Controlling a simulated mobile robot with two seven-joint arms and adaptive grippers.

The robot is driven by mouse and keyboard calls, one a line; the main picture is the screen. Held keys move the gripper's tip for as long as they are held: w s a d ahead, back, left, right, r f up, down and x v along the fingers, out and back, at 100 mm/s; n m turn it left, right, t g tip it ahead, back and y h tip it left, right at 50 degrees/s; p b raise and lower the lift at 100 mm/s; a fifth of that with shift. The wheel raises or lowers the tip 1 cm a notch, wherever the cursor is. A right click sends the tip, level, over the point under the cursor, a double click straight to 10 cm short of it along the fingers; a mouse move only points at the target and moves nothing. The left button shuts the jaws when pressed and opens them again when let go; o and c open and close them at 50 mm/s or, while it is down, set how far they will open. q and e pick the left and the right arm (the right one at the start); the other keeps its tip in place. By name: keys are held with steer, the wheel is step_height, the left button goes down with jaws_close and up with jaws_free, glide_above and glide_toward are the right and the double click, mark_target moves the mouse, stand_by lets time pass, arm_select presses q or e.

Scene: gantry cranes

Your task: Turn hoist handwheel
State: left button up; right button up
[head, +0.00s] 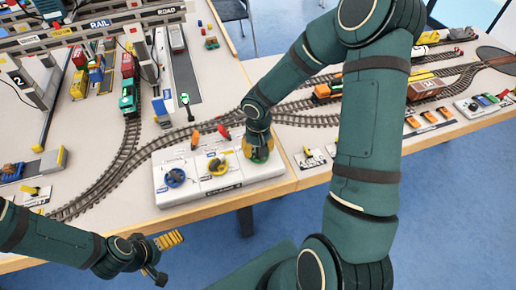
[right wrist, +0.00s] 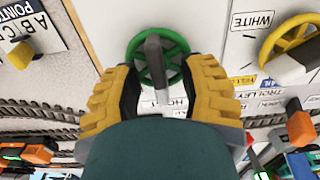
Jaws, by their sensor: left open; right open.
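Whether the pads touch the rim I cannot tell. In the head view my right gripper (head: 258,152) hides most of that wheel at the panel's right end. My left gripper (head: 167,257) is open and empty, low in front of the table edge.
A blue handwheel (head: 175,177) and a yellow handwheel (head: 218,165) sit on the same panel to the left. Model tracks (head: 130,160) run behind it, with orange levers (head: 196,138) nearby. An orange locomotive (head: 325,92) stands at the right. The floor in front is clear.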

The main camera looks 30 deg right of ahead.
jaws_close()
steer(key=n, duration=0.4)
steer(key=shift+a+n, duration=0.1)
steer(key=shift+n, duration=0.2)
steer(key=shift+s+a+n+p, duration=0.15)
steer(key=shift+n+p, duration=0.55)
steer(key=shift+n, duration=1.8)
